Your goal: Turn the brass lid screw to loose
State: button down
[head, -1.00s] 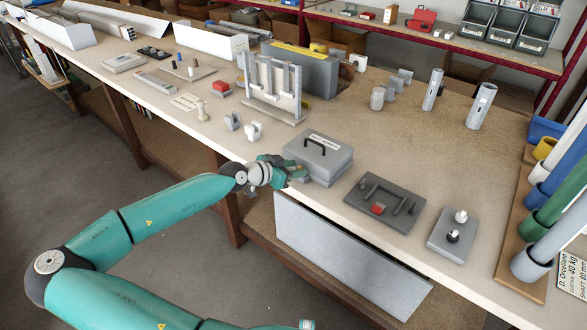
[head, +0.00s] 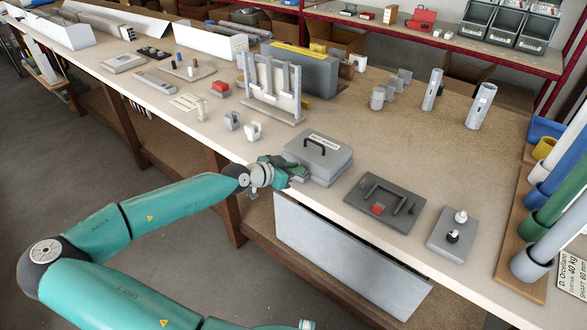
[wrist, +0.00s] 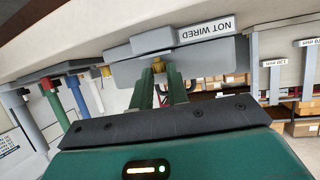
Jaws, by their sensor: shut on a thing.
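The grey box (head: 318,162) with a black handle and a "NOT WIRED" label sits near the front edge of the bench. My gripper (head: 298,168) is at the box's front left side. In the wrist view, the brass lid screw (wrist: 158,66) shows on the grey box (wrist: 200,62), between the green fingertips of my gripper (wrist: 160,76). The fingers are shut on the screw. In the head view the screw is hidden by my gripper. How far the screw is turned cannot be told.
Coloured tubes (head: 560,190) stand at the right.

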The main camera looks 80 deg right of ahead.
jog(key=shift+s+a+n+t+h, duration=0.15)
jog(key=shift+n+t+h, duration=0.25)
jog(key=shift+n+t, duration=0.35)
jog(key=shift+s+n+t, duration=0.1)
jog(key=shift+n+t, duration=0.35)
jog(key=shift+t, duration=0.1)
jog(key=shift+s+n+t+h, duration=0.15)
jog(key=shift+n+t+h, duration=0.3)
jog(key=shift+t, duration=0.25)
jog(key=shift+n, duration=0.25)
jog(key=shift+s+a+n+t+h, duration=0.1)
jog(key=shift+s+n+t+h, duration=0.1)
jog(key=shift+n+t, duration=0.5)
jog(key=shift+s+n+t+h, duration=0.15)
jog(key=shift+n+t, duration=0.35)
jog(key=shift+t, duration=0.4)
jog(key=n+t, duration=0.2)
jog(key=t, duration=0.1)
jog(key=shift+s+n, duration=0.35)
jog(key=shift+n, duration=0.05)
jog(key=shift+n+t, duration=0.6)
jog(key=shift+t, duration=0.1)
jog(key=shift+y, duration=0.4)
